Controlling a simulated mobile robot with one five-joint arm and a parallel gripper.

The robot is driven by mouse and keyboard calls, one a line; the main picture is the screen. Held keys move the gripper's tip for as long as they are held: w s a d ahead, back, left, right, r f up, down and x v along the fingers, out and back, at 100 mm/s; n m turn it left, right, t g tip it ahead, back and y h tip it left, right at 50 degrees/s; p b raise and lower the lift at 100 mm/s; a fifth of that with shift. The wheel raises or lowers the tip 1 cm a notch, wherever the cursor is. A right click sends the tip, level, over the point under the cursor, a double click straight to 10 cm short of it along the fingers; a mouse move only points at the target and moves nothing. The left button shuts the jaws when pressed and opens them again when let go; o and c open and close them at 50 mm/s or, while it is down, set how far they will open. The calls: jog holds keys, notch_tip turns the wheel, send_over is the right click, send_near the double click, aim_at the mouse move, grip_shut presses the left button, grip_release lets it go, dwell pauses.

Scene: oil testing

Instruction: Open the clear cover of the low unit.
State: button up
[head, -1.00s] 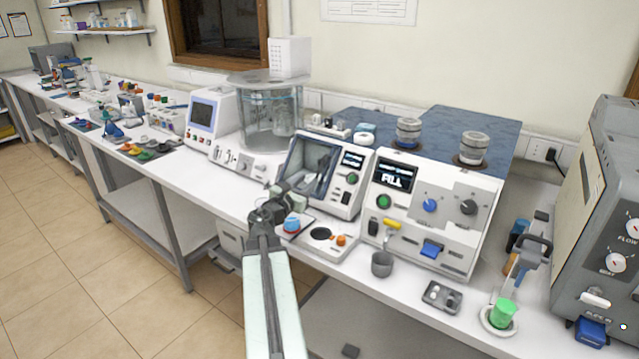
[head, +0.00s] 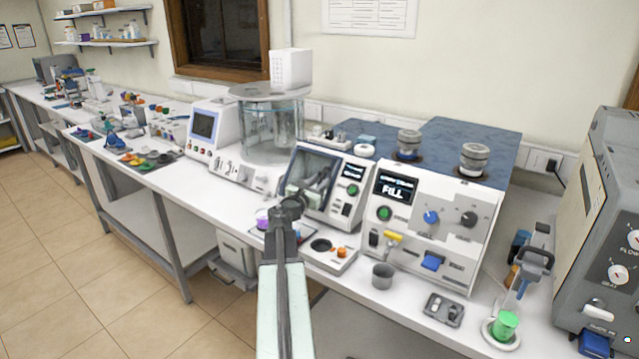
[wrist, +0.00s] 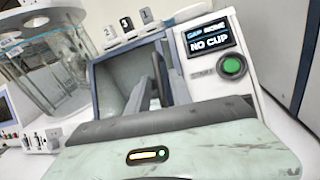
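The low unit (head: 352,203) is white, with a slanted, dark-framed clear cover (head: 302,166) on its left part. In the wrist view the cover's blue-grey frame (wrist: 96,82) fills the middle, and the unit's screen reads "NO CUP". The cover looks down over the opening. My gripper (head: 309,190) is in front of the cover's lower part. Grey upright shapes show within the frame in the wrist view; I cannot tell my fingers from parts or reflections behind the cover. Contact with the cover and the finger gap are unclear.
The taller "FILL" unit (head: 455,215) stands right of the low unit. A glass bath (head: 270,130) stands to its left. A purple item (head: 262,218) and a grey cup (head: 382,276) are near the bench front. A grey machine (head: 590,230) stands far right.

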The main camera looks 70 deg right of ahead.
grip_shut()
dwell(1.2)
